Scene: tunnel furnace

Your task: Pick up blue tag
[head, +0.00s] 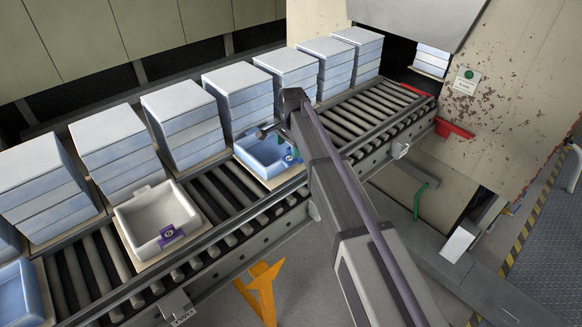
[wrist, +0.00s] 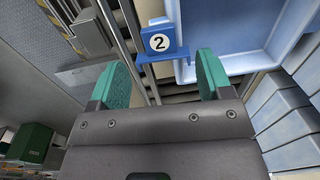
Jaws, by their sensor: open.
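The blue tag (wrist: 160,42) carries a white disc with the number 2 and a small ledge below it. It shows upright in the wrist view, at the side of a light blue tray (wrist: 237,20). My gripper (wrist: 162,66) is open and empty, with its green fingertips to the left and right of the tag's near side. The tag lies just beyond the fingertips, and no contact shows. In the head view my arm reaches over the blue tray (head: 262,151) on the roller conveyor and mostly hides the tag.
A white tray (head: 150,215) with a purple tag (head: 171,236) sits on the conveyor (head: 215,205) to the left. Another blue tray (head: 18,292) is at the far left. Stacks of lidded blue boxes (head: 184,125) line the back. The furnace wall (head: 500,120) stands at right.

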